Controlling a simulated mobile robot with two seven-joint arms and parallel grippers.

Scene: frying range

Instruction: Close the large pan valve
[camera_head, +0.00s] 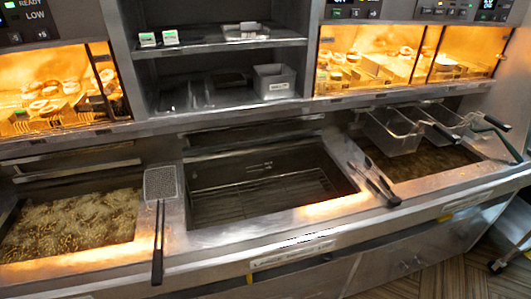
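The large pan (262,188) is the wide middle vat of the frying range. It looks empty of oil, with a dark wire rack along its bottom. A pale label strip (290,255) is on the front edge below it; its print is too blurred to read surely. A small yellow piece (250,280) shows under that edge, cut by the frame bottom; I cannot tell whether it belongs to a valve. No valve handle is clearly visible. Neither of my grippers is in view.
A bubbling oil vat (75,225) is on the left. A skimmer (160,190) and tongs (372,183) lie beside the large pan. Fry baskets (392,130) hang over the right vat. Below are cabinet fronts (400,262); wooden floor (455,270) is clear at lower right.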

